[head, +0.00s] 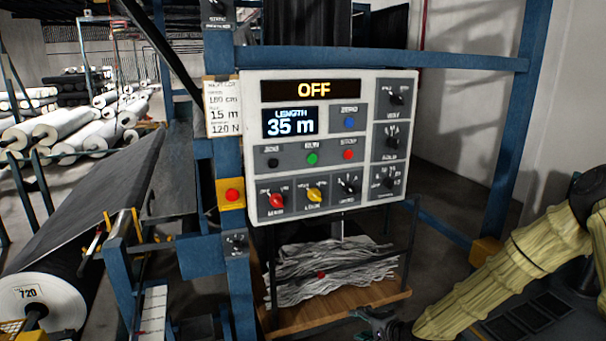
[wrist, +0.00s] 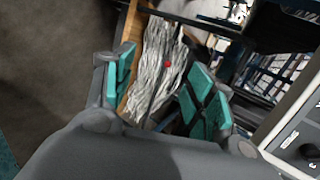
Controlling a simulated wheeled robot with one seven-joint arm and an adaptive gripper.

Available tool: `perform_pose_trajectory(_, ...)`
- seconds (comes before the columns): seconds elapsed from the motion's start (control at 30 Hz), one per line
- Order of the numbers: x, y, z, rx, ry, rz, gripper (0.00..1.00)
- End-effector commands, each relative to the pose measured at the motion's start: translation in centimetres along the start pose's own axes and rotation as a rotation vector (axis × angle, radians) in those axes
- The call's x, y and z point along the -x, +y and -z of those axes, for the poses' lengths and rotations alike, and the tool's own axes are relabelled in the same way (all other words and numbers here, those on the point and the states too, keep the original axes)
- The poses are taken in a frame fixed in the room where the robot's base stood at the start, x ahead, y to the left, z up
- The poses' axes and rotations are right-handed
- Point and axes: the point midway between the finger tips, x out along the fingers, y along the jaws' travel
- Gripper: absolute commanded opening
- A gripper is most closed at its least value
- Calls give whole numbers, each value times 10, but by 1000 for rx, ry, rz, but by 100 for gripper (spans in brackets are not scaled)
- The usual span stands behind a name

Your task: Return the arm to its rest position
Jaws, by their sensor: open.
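My arm, in a pale yellow sleeve, reaches in from the right edge of the head view. My gripper (head: 378,320) is low in that view, partly cut off by the bottom edge, below the control panel (head: 398,140). In the wrist view my gripper (wrist: 165,95) is open, its teal finger pads well apart with nothing held between them. Beyond the pads lies a heap of grey-white strips (wrist: 155,60) on a wooden shelf (wrist: 131,25). The same heap (head: 330,268) shows under the panel in the head view.
The panel reads OFF and 35 m and hangs on a blue steel frame (head: 375,58). A red button (head: 233,195) on a yellow plate sits left of it. Bare floor (head: 445,190) shows right of the panel.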

Motion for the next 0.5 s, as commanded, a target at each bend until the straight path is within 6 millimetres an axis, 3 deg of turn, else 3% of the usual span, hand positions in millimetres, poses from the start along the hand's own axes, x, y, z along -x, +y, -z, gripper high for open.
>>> perform_pose_trajectory(0.03, 2, 28, -18, 40, -14, -51, 55)
perform_pose_trajectory(0.27, 29, 143, -78, 244, -71, -266, 55)
perform_pose_trajectory(0.5, 90, 256, -130, 482, -169, -500, 55)
